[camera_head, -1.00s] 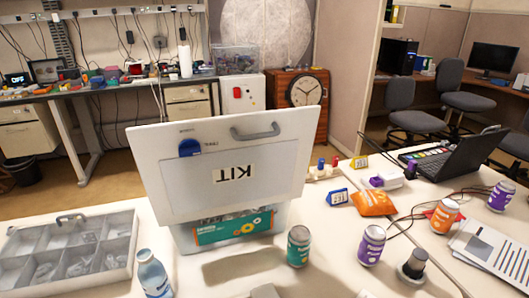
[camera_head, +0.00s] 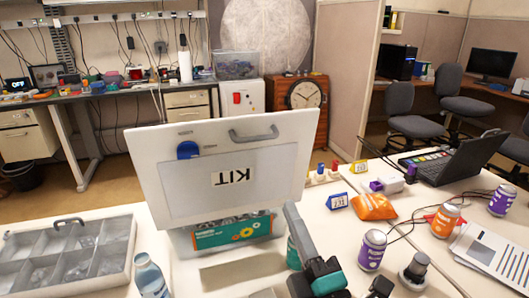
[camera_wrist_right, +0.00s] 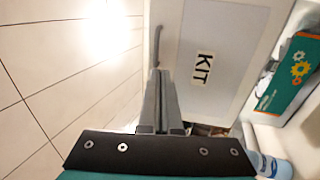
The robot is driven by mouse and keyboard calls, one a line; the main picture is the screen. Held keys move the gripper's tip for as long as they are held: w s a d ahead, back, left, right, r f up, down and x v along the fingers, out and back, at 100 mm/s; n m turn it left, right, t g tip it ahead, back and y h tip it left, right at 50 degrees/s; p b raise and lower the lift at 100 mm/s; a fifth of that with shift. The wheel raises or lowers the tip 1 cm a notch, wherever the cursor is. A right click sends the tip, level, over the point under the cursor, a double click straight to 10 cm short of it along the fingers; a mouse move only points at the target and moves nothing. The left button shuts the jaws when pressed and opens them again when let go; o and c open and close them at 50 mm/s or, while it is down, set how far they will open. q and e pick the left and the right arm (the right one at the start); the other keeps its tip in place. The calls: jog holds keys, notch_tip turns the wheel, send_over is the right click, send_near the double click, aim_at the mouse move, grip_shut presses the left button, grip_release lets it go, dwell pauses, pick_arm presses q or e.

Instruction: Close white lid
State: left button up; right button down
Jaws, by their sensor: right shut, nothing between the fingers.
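The white lid (camera_head: 225,165) of the kit box stands open and upright, with a grey handle (camera_head: 254,133) at its top edge, a blue patch and an upside-down KIT label. The box (camera_head: 235,230) below it has a teal front label, partly hidden by the lid. My right gripper (camera_head: 290,208) is shut and empty, near the lid's lower right corner. In the right wrist view, its closed fingers (camera_wrist_right: 158,75) point toward the lid (camera_wrist_right: 215,50) and overlap its edge; I cannot tell whether they touch. My left gripper is not in view.
A divided clear-lidded case (camera_head: 70,255) and a blue bottle (camera_head: 150,275) stand at the left. A teal can is partly hidden behind my right gripper. A purple can (camera_head: 372,250), orange can (camera_head: 445,219), orange bag (camera_head: 373,206) and laptop (camera_head: 455,165) fill the right.

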jog(key=p+x, duration=0.1)
jog(key=x, duration=1.3)
jog(key=shift+a+r, duration=0.25)
jog(key=shift+r, duration=0.05)
jog(key=shift+s, duration=0.15)
